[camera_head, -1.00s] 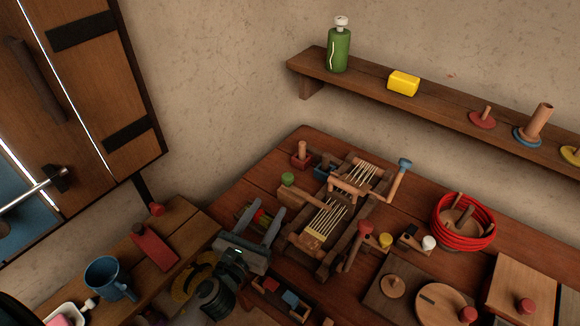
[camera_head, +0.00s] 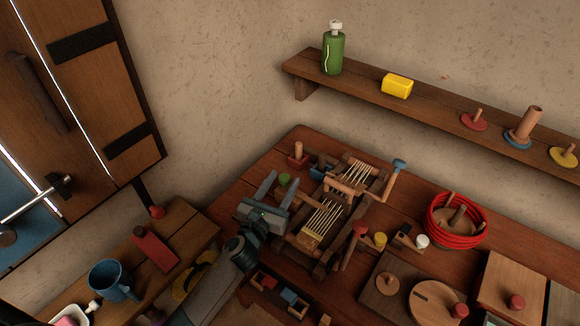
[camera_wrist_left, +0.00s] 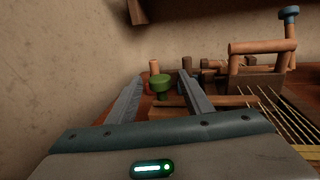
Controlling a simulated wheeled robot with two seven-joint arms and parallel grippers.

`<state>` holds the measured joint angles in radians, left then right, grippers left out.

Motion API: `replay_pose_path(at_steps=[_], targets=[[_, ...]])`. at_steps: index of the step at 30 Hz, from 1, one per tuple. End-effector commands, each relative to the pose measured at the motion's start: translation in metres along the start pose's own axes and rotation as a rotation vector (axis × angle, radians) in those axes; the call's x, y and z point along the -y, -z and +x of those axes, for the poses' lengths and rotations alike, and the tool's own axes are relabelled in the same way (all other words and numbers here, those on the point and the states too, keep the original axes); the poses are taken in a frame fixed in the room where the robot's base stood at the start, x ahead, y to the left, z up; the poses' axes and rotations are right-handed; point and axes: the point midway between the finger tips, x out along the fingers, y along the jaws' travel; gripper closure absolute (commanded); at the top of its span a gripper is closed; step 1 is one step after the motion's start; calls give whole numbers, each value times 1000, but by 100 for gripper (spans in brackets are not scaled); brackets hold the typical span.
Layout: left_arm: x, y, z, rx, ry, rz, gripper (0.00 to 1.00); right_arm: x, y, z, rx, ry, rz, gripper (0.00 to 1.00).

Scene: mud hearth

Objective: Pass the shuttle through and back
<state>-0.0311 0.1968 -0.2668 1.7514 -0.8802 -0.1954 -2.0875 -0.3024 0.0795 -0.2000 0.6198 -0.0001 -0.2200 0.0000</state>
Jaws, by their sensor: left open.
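The small wooden loom (camera_head: 318,246) stands on the table with pale warp threads (camera_head: 322,218) stretched along it. A green-knobbed piece (camera_head: 285,179) is at the loom's left side; I cannot tell whether it is the shuttle. My left gripper (camera_head: 287,177) is open at that side. In the left wrist view the green knob (camera_wrist_left: 160,82) shows between the two open fingers (camera_wrist_left: 161,76), with a visible gap on each side. Whether the fingers reach around it in depth is unclear. The gripper hides part of the loom's near left side. My right gripper is not in view.
A blue-knobbed crank (camera_head: 397,170) rises at the loom's right. A red coil (camera_head: 455,223) and round-topped boards lie further right. An open box of small coloured blocks (camera_head: 263,281) is in front. A side bench (camera_head: 185,215) with a blue mug (camera_head: 108,280) stands left.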

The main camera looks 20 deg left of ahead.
Motion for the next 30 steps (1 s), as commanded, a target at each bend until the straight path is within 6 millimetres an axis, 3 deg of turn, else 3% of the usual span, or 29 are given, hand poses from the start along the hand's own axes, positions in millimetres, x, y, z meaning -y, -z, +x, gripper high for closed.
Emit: replay_pose_path(at_steps=[3, 10, 24, 26, 30], targets=[[0, -2, 23, 1, -2, -2, 54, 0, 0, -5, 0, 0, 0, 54], [0, -1, 51, 0, -1, -2, 54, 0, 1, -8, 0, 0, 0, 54], [0, 0, 60, 0, 0, 0, 54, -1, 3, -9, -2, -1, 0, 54], [0, 0, 60, 0, 0, 0, 66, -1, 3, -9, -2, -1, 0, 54], [0, 0, 60, 0, 0, 0, 99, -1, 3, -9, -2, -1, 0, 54]])
